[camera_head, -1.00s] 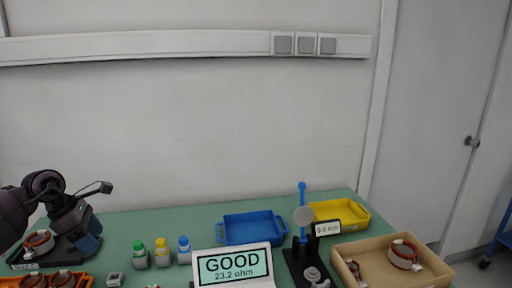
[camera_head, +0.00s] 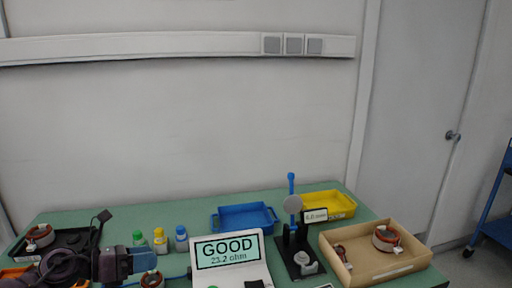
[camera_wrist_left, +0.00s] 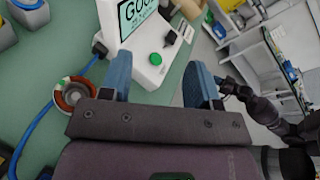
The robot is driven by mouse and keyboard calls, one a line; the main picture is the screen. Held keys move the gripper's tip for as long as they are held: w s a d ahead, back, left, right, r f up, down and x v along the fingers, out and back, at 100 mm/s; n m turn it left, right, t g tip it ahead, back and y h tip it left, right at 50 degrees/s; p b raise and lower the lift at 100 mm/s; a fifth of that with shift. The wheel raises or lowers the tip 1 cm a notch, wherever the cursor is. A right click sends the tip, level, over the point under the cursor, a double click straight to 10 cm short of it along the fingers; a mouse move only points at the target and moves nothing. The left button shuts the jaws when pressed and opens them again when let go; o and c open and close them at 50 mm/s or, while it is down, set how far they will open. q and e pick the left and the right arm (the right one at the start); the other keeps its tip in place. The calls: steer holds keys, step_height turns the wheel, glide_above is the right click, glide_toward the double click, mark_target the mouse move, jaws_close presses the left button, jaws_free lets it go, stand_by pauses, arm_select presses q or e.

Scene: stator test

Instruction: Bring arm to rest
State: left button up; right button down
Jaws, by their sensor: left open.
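My left gripper (camera_head: 146,261) is at the lower left of the head view, above the front of the table. In the left wrist view its two blue fingers (camera_wrist_left: 160,84) stand apart with nothing between them. A stator with copper-red windings (camera_head: 152,279) lies just below the fingers in the head view; it also shows left of the fingers in the left wrist view (camera_wrist_left: 72,95), apart from them. My right gripper does not clearly show in the head view.
A tester (camera_head: 262,268) reading GOOD, 23.2 ohm, stands right of the gripper. Several capped bottles (camera_head: 160,241) stand behind it. A blue tray (camera_head: 245,228), a yellow tray (camera_head: 345,207), a gauge stand (camera_head: 293,235) and a cardboard box (camera_head: 415,258) with a stator are farther right.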

arm_select(q)
steer(key=s+a+f+n+t+y, duration=0.1)
steer(key=s+a+f+n+y, duration=0.1)
steer(key=n, duration=0.9)
steer(key=s+a+f+n+t+y, duration=0.2)
steer(key=s+f+n+y, duration=0.2)
steer(key=s+n+y, duration=0.3)
steer(key=s+a+f+n+t+y, duration=0.2)
steer(key=s+n+y, duration=0.3)
steer(key=n, duration=1.1)
steer(key=shift+s+a+f+n+y, duration=0.2)
steer(key=shift+f+n+y, duration=0.3)
steer(key=shift+y, duration=0.6)
steer(key=s+d+f+n+g+h, duration=0.1)
steer(key=s+d+f+n+g, duration=0.25)
steer(key=s, duration=0.65)
steer(key=s+d+f+n+g+h, duration=0.1)
steer(key=s+f+n+g, duration=0.25)
steer(key=s+g, duration=0.4)
steer(key=w+f+t+h, duration=0.1)
steer(key=w+f+t, duration=0.4)
steer(key=f+t, duration=0.4)
steer(key=shift+w+f, duration=0.35)
